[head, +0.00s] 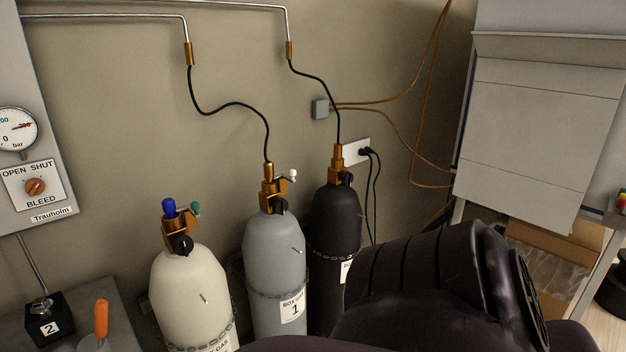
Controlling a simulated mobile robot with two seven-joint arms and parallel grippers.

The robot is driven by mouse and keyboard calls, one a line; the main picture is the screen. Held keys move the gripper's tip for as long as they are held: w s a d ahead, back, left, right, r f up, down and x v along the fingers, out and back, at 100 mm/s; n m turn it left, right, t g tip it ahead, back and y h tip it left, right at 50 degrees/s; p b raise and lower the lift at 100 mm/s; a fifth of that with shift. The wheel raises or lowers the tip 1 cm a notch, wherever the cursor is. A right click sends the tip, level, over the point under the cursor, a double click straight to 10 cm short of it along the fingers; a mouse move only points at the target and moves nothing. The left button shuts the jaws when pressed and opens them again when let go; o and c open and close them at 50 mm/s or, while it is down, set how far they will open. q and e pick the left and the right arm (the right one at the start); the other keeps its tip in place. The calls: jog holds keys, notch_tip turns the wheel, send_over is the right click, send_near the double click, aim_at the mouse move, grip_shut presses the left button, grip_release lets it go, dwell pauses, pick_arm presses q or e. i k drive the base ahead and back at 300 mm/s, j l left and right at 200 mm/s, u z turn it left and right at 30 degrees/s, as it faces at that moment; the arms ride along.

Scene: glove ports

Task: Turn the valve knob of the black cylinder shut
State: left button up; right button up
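The black cylinder (334,222) stands upright against the wall, rightmost of the three cylinders. A brass valve (337,165) sits on its top with a black hose running up from it. A small dark valve knob (346,180) shows on the right front of the valve; I cannot tell how far it is turned. The lower right of the cylinder and part of its label are hidden behind my dark arm. Neither of my grippers is in view.
A grey cylinder (272,245) stands just left of the black one, and a cream cylinder (190,290) farther left. A gauge panel (30,120) is at the left. A wall socket (355,152) with black cables is close behind. My arm fills the lower right.

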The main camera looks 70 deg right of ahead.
aim_at(347, 177)
jog(key=z, duration=2.55)
